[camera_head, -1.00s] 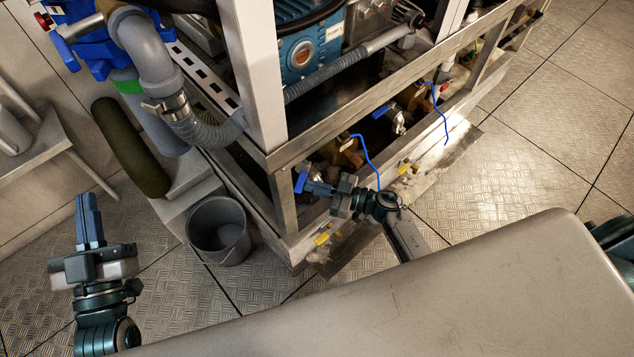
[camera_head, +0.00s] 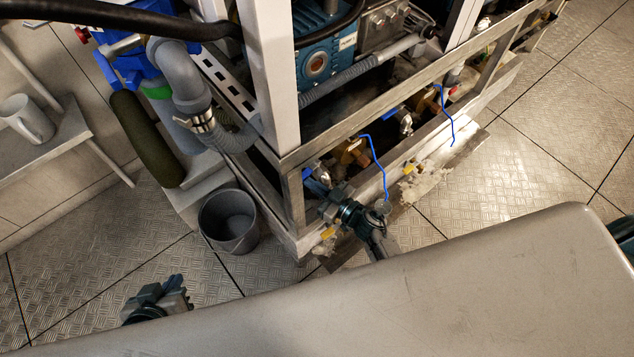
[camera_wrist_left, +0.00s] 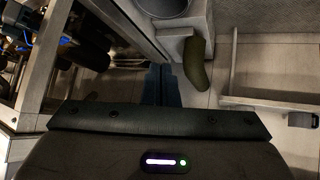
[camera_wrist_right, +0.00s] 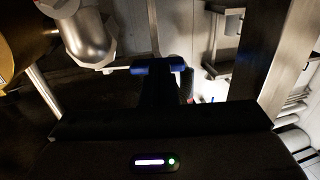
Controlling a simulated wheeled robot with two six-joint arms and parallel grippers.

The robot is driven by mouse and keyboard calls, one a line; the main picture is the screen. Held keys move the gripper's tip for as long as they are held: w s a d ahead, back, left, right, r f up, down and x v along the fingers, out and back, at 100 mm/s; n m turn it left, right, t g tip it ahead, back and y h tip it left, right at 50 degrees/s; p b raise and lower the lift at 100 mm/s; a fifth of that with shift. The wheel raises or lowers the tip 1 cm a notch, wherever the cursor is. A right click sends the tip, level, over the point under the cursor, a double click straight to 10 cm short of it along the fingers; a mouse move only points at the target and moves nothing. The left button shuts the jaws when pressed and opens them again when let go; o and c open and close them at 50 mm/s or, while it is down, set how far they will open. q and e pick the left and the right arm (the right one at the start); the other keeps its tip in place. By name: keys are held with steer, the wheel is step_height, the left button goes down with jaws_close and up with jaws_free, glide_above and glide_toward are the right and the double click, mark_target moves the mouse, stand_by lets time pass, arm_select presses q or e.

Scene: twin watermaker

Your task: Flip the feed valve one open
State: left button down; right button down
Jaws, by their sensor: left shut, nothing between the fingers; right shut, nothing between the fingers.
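A blue valve handle (camera_head: 307,173) sits low inside the near corner of the metal frame. In the right wrist view the blue handle (camera_wrist_right: 157,66) lies crosswise at the fingertips of my right gripper (camera_wrist_right: 158,82). In the head view my right gripper (camera_head: 319,186) reaches through the frame's lower opening to the handle. Its fingers are shut with nothing between them; whether they touch the handle is unclear. A second blue handle (camera_head: 386,109) sits further right. No labels are readable. My left gripper (camera_head: 172,284) is shut and empty above the floor; its fingers (camera_wrist_left: 162,84) show in the left wrist view.
The metal frame's lower rail (camera_head: 380,100) and corner post (camera_head: 293,200) stand close around my right gripper. A grey bucket (camera_head: 228,228) stands left of the frame. A blue wire (camera_head: 376,160) hangs over the rail. The floor between the bucket and my left gripper is clear.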

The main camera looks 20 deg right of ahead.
arm_select(q)
steer(key=shift+s+a+r+g+y+p, duration=0.3)
steer(key=shift+s+a+r+g+p, duration=0.2)
steer(key=shift+g+p, duration=0.3)
arm_select(e)
steer(key=shift+w+a+m+t+h, duration=0.25)
steer(key=shift+a+m+h, duration=0.15)
steer(key=shift+h, duration=0.1)
steer(key=shift+w+a+m+t+h, duration=0.2)
steer(key=shift+a+m+t+h, duration=0.1)
steer(key=shift+a+h, duration=0.15)
arm_select(q)
steer(key=shift+r, duration=0.1)
arm_select(e)
steer(key=shift+r, duration=0.1)
